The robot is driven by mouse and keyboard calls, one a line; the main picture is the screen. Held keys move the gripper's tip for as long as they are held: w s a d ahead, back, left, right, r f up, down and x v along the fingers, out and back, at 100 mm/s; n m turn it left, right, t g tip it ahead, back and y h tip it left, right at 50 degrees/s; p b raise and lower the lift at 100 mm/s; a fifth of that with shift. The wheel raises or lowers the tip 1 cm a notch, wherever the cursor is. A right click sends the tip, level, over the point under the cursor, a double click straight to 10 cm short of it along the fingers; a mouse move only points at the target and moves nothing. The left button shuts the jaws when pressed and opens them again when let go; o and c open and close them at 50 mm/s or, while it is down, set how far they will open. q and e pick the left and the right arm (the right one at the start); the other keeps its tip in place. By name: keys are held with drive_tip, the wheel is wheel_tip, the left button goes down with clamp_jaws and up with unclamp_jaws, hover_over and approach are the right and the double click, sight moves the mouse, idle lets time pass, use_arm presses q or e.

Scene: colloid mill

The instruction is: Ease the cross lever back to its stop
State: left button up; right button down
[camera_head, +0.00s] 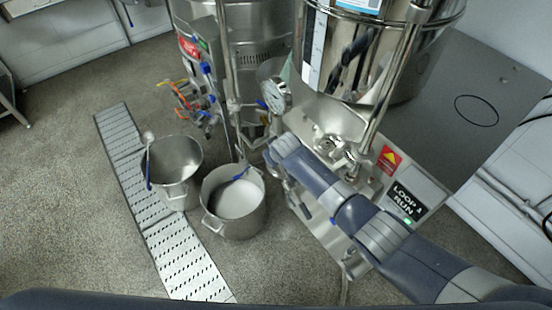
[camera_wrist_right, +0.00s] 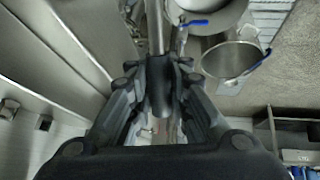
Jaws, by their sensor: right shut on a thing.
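In the right wrist view, the cross lever shows as a metal bar (camera_wrist_right: 155,28) coming down from the top of the picture into a dark grip (camera_wrist_right: 158,88). My right gripper (camera_wrist_right: 158,92) is shut on that grip, with one finger on each side. In the head view my right arm reaches in from the lower right across the front of the steel machine (camera_head: 345,160). Its gripper and the lever are not clear there, being largely hidden by the arm and machine parts. My left gripper is in neither view.
Two steel pots, one (camera_head: 181,187) by the slotted floor drain (camera_head: 180,262) and one with pale contents (camera_head: 233,207), stand left of the machine. A pressure gauge (camera_head: 275,95) and a "LOOP 1 RUN" sign (camera_head: 406,202) are close to my arm.

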drive_tip(key=shift+a+f+g, duration=0.15)
drive_tip(key=shift+f+g, duration=0.25)
drive_tip(key=shift+f, duration=0.1)
drive_tip(key=c, duration=1.5)
unclamp_jaws()
drive_tip(key=shift+r, duration=0.1)
drive_tip(key=shift+r, duration=0.1)
drive_tip(key=shift+s+r, duration=0.15)
drive_tip(key=shift+r, duration=0.3)
drive_tip(key=shift+v, duration=5.4)
drive_tip(key=shift+s+a, duration=0.15)
